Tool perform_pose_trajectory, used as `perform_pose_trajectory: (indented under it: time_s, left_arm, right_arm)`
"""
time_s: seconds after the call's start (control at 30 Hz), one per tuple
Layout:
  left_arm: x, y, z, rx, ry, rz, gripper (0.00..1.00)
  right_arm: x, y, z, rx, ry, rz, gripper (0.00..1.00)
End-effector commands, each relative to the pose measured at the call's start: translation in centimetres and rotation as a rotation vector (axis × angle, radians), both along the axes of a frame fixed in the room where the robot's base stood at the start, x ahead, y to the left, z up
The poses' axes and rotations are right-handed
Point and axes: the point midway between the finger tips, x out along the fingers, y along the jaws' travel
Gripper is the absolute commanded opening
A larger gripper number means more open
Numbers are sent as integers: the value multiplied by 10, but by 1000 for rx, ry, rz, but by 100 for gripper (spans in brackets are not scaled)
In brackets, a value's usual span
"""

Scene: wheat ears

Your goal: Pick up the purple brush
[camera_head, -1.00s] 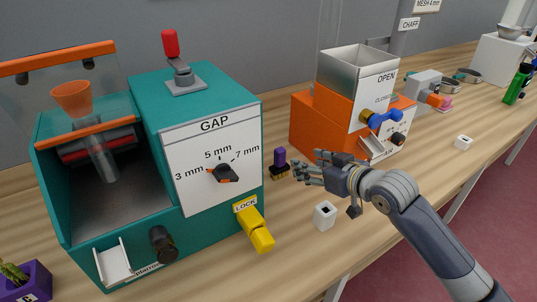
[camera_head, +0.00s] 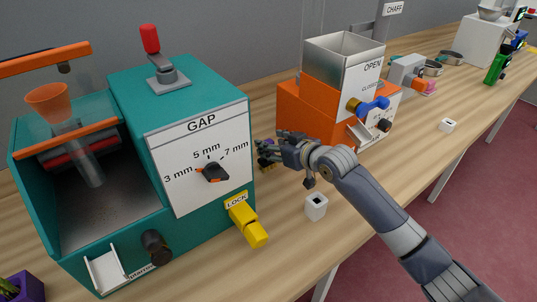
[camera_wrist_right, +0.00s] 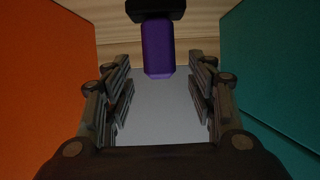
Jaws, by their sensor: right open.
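The purple brush stands on the table between the teal machine and the orange machine. In the head view it is mostly hidden behind my right gripper (camera_head: 268,152), with a bit of purple showing beside the fingers. In the right wrist view the brush's purple handle (camera_wrist_right: 158,48) lies ahead, between the two open fingers of the right gripper (camera_wrist_right: 160,100), with a dark end at the top of the picture. I see no finger pressing on it. My left gripper is not in view.
The teal machine (camera_head: 110,200) stands close on the left, with a yellow lock handle (camera_head: 247,222) sticking out. The orange machine (camera_head: 310,115) stands close on the right. A small white block (camera_head: 316,207) is on the table in front, and another (camera_head: 448,125) farther right.

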Motion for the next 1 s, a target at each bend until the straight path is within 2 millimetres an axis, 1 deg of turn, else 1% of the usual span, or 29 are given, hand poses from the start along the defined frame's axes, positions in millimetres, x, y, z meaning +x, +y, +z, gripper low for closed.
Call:
perform_pose_trajectory:
  time_s: [0.03, 0.2, 0.5, 0.53, 0.57, 0.6, 0.67, 0.7, 0.73, 0.77, 1.0]
  left_arm:
    - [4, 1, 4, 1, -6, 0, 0]
    - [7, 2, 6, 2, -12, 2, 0]
    - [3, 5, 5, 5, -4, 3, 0]
    - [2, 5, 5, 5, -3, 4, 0]
    - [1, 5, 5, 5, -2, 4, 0]
    - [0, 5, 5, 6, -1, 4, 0]
    - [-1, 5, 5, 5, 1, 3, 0]
    - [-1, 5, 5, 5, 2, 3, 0]
    - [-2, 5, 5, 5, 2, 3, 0]
    - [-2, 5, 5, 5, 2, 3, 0]
    - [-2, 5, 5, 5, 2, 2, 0]
  right_arm:
    - [5, 5, 0, 0, 2, 1, 52]
    - [16, 12, -7, 0, 0, 0, 52]
    - [19, 14, -9, 0, 0, 0, 52]
    - [19, 14, -9, 0, 0, 0, 49]
    - [19, 14, -9, 0, 0, 0, 43]
    - [19, 14, -9, 0, 0, 0, 34]
    - [19, 14, -9, 0, 0, 0, 20]
    - [19, 14, -9, 0, 0, 0, 11]
    - [19, 14, -9, 0, 0, 0, 4]
    - [19, 14, -9, 0, 0, 0, 0]
    - [19, 14, -9, 1, -1, 0, 0]
